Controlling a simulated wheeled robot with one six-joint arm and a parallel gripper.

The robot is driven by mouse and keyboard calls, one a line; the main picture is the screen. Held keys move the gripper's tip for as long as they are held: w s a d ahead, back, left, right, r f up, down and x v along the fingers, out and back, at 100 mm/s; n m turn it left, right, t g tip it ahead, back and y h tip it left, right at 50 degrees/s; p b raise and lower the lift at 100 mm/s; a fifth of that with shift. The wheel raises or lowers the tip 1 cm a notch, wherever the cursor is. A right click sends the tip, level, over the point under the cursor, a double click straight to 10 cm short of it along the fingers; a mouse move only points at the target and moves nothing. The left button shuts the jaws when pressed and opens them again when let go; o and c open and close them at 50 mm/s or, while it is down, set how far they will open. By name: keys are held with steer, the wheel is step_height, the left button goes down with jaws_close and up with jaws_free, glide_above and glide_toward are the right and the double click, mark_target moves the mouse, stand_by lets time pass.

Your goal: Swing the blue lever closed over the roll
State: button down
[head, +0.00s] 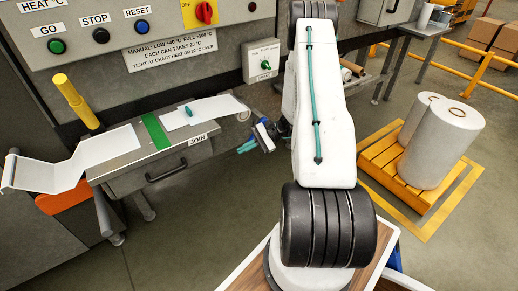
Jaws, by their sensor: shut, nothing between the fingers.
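No blue lever shows clearly; my arm covers the middle of the machine, so it may be hidden. My gripper (247,147), with teal fingers, points left beside the right end of the join table (125,160). It looks shut and empty, and close to the table's end; I cannot tell whether it touches. A white sheet (215,108) lies over the table's right part, its far end running toward a small roll-like end, partly hidden. Two large white rolls (440,150) stand on a yellow pallet (385,165) at the right.
A green strip (156,132) and a small teal object (189,111) lie on the table. A yellow post (76,100) stands at its left. A button panel (130,30) is behind. Yellow railing (488,60) and boxes (490,35) are at back right.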

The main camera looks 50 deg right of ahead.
steer(key=s+d+f+m+t+h, duration=0.1)
steer(key=d+f+m+t+h, duration=0.4)
steer(key=f, duration=0.5)
steer(key=d+f+m+t+h, duration=0.25)
steer(key=d+f+t, duration=0.4)
steer(key=f, duration=0.45)
steer(key=d+f+m+t+h, duration=0.1)
steer(key=d+t+h, duration=0.1)
steer(key=d+h, duration=0.5)
steer(key=d, duration=0.3)
steer(key=shift+f+m, duration=0.35)
steer(key=shift+w, duration=0.1)
steer(key=w+a+r, duration=0.2)
steer(key=w+r, duration=0.2)
steer(key=w, duration=0.6)
steer(key=shift+w+a, duration=0.2)
steer(key=shift+a, duration=0.15)
